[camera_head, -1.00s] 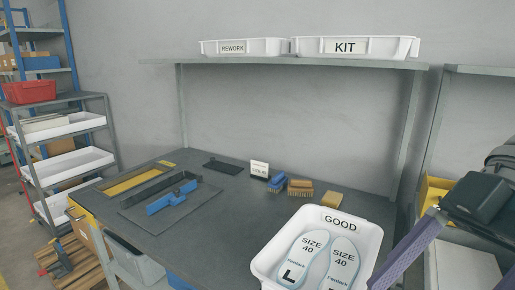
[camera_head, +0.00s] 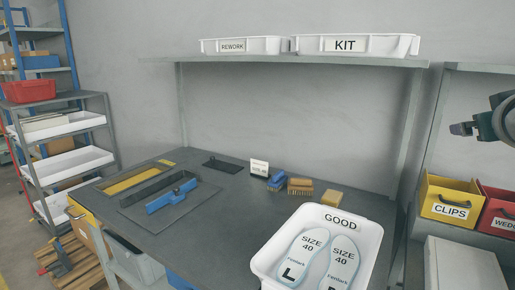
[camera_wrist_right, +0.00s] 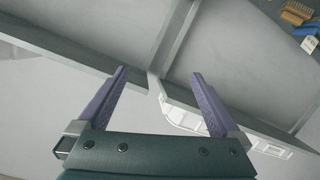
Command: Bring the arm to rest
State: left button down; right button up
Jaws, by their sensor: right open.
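My right gripper (camera_wrist_right: 158,90) shows in the right wrist view with its two purple fingers apart and nothing between them. In the head view, part of my right gripper (camera_head: 463,129) shows at the right edge, raised above the yellow and red bins and clear of the table. My left gripper is in neither view. The white GOOD tray (camera_head: 268,262) stands at the table's front right with two insoles in it, the left insole (camera_head: 305,258) marked L and the right insole (camera_head: 343,262) marked R, both SIZE 40.
The shelf (camera_head: 290,62) above the table holds the REWORK tray (camera_head: 270,46) and KIT tray (camera_head: 385,46). Brushes, a yellow block (camera_head: 331,199) and a blue-handled tool (camera_head: 170,199) lie on the table (camera_head: 220,225). The CLIPS bin (camera_head: 440,183) and a red bin (camera_head: 497,198) stand at right.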

jog(key=s+a+f+n+g+y, duration=0.1)
jog(key=s+a+f+g+y, duration=0.15)
jog(key=s+f+g, duration=0.4)
jog(key=s+a+f+n+g+y, duration=0.1)
jog(key=s+a+f+g+y, duration=0.2)
jog(key=s+f, duration=0.6)
jog(key=s+a+f+n+y, duration=0.1)
jog(key=s+a, duration=0.7)
jog(key=s, duration=0.3)
jog(key=s+a+f+n+y, duration=0.1)
jog(key=s+a+f, duration=0.1)
jog(key=s+a, duration=0.65)
notch_tip(320, 180, up, 38)
jog(key=s+d+p, duration=0.1)
jog(key=p, duration=3.7)
jog(key=shift+s+d+r, duration=0.15)
jog(key=shift+s+d, duration=0.05)
jog(key=shift+d, duration=0.1)
